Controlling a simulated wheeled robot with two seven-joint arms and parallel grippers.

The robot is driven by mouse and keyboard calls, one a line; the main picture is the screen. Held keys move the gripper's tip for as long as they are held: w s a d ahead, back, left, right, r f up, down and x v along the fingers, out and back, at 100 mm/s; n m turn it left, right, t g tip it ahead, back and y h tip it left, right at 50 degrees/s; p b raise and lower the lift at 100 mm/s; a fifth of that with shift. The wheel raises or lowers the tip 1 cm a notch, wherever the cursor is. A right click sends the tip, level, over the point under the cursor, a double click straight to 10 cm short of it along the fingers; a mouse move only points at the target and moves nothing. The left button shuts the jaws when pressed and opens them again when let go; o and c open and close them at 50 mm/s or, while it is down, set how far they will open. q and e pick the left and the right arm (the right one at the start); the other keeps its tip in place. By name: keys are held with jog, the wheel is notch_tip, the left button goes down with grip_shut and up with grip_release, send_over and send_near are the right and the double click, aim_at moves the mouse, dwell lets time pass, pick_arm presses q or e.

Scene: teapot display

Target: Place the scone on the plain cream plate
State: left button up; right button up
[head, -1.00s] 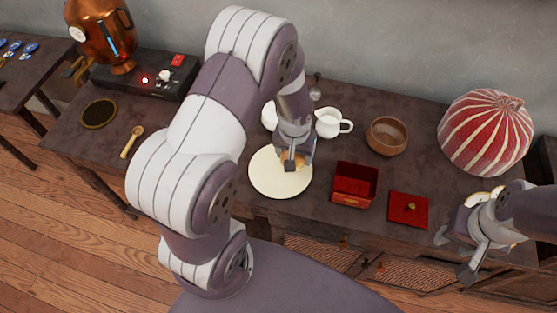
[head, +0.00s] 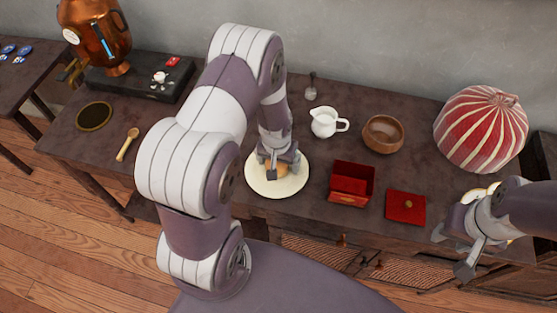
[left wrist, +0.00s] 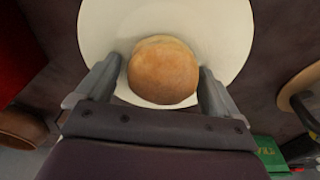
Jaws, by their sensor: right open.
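The round golden-brown scone (left wrist: 162,72) rests on the plain cream plate (left wrist: 100,28), near its middle, as the left wrist view shows. In the head view the plate (head: 262,188) lies near the front of the table, with the scone partly hidden by my left gripper (head: 284,168). My left gripper's fingers stand on either side of the scone, low over the plate, with a narrow gap showing at the left finger. It looks open around the scone. My right gripper (head: 454,252) is open and empty at the right, near the table's front edge.
Right of the plate are an open red box (head: 352,184) and its red lid (head: 405,207). Behind are a white jug (head: 326,122) and a wooden bowl (head: 383,134). A striped round pot (head: 481,130) stands at right. A wooden spoon (head: 128,145) lies left.

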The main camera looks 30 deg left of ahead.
aim_at(277, 163)
pick_arm(q)
notch_tip(277, 163, up, 12)
jog(key=s, duration=0.1)
jog(key=s+d+r+m, duration=0.2)
jog(key=s+d+r, duration=0.3)
jog(key=s+r, duration=0.2)
jog(key=shift+s+d+r+p, duration=0.2)
jog(key=shift+s+p, duration=0.25)
jog(key=shift+s, duration=0.45)
